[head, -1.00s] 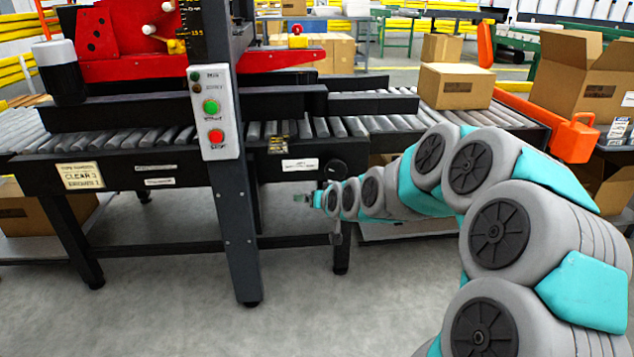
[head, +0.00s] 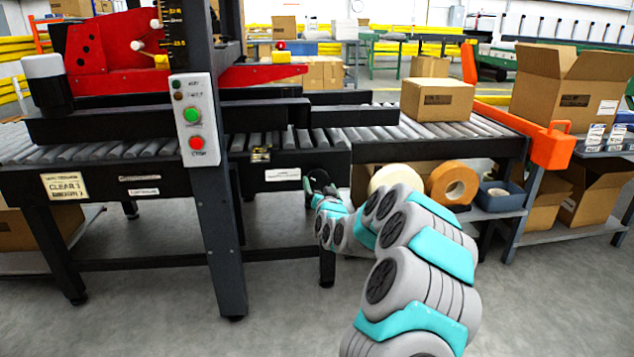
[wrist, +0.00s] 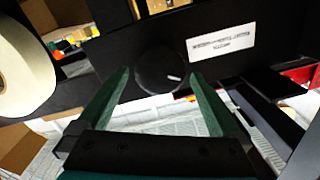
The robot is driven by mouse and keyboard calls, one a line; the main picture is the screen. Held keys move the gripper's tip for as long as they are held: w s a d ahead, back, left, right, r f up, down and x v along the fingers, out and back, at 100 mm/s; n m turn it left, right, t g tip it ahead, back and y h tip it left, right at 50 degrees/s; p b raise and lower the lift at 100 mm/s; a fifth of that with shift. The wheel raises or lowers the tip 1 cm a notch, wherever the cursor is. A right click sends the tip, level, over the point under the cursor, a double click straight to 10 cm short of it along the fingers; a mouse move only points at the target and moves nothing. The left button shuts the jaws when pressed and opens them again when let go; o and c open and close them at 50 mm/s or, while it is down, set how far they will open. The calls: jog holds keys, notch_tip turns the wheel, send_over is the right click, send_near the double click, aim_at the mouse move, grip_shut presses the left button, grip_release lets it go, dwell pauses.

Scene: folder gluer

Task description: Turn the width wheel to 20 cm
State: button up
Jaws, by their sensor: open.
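The width wheel (wrist: 150,72) is a round black knob with a short white mark on its face, set on the machine's black side panel. In the wrist view it lies between the tips of my gripper (wrist: 160,76). The two green fingers are open, one on each side of the wheel. I cannot tell whether they touch it. In the head view the wheel (head: 318,178) shows dark at the right end of the panel, with my gripper (head: 309,190) close against it, partly hidden by my wrist. No width reading is legible.
A white label (head: 283,174) sits beside the wheel. A control box with green and red buttons (head: 194,125) is on the upright post. Tape rolls (head: 452,183) and a blue bin (head: 500,196) stand on a shelf at right. A closed carton (head: 437,100) rests on the rollers.

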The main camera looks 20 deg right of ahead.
aim_at(318, 181)
jog(key=shift+x, duration=1.95)
jog(key=c, duration=1.1)
jog(key=shift+r, duration=0.1)
